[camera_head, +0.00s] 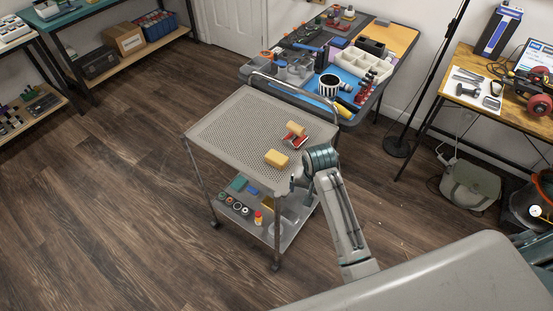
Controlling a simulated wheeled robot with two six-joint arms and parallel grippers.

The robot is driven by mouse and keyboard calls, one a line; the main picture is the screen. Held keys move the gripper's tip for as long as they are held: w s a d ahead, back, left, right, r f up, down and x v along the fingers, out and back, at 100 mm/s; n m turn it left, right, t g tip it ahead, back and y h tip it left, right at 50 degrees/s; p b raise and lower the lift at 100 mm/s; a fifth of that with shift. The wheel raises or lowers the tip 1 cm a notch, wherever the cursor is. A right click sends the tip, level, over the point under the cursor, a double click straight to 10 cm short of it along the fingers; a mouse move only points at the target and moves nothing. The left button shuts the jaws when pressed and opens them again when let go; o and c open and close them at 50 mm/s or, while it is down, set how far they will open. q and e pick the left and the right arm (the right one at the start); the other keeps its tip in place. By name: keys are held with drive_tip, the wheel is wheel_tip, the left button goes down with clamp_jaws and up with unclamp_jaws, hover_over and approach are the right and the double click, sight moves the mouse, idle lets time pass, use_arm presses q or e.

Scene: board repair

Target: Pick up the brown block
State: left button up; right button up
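No block that is plainly brown shows in the head view. On the top of the grey perforated cart (225,130) lies a yellow-tan block (276,158), near the cart's right front part. Just behind it is a tan rounded piece (296,129) beside or on a red and silver item (295,142). My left arm comes up from the bottom of the view to the cart's right front edge. My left gripper (293,183) is small and partly hidden near that edge, a little apart from the yellow-tan block. Its opening cannot be made out. My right gripper is not in view.
The cart's lower shelf (285,238) holds small bottles, rolls and boxes. A metal push handle (290,88) rises at the cart's back edge. A crowded workbench (350,112) stands close behind. A wooden side table (520,115) is at right. The floor at left is clear.

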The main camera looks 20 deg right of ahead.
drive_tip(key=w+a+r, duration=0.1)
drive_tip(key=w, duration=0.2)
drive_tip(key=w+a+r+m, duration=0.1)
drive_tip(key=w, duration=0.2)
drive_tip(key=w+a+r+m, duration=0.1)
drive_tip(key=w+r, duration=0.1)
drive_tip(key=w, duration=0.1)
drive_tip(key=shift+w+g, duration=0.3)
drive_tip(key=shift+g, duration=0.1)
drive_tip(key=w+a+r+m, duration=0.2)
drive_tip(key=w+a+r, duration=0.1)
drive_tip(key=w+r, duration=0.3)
drive_tip(key=p, duration=0.1)
hover_over(277, 156)
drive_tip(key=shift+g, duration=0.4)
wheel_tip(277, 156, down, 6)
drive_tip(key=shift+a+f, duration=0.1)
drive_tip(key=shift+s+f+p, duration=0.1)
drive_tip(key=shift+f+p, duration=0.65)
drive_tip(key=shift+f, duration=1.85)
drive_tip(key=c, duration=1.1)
